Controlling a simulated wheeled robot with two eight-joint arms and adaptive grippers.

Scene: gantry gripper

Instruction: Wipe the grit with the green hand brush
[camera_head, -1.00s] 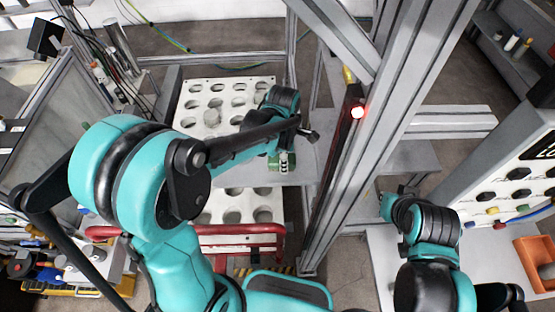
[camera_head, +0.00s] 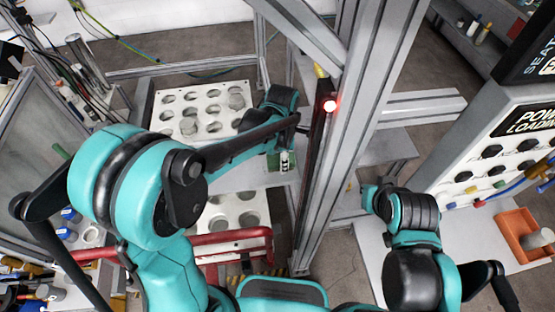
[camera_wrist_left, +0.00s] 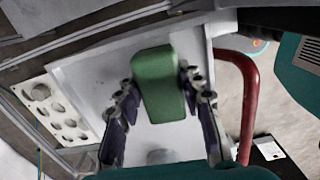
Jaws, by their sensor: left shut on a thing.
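The green hand brush (camera_wrist_left: 158,84) is between the two fingers of my left gripper (camera_wrist_left: 162,88) in the left wrist view, over a pale grey plate (camera_wrist_left: 90,80). My left gripper is shut on it. In the head view my left gripper (camera_head: 284,160) is small and partly hidden by its arm, with a bit of green beside it. A faint grey patch shows on the plate below the brush in the wrist view; I cannot tell whether it is grit. My right arm is at the lower right; its gripper does not show clearly.
White trays with round holes (camera_head: 200,88) lie behind and in front of the plate. A red tubular rail (camera_head: 225,236) runs in front. An orange bin (camera_head: 522,236) sits far right.

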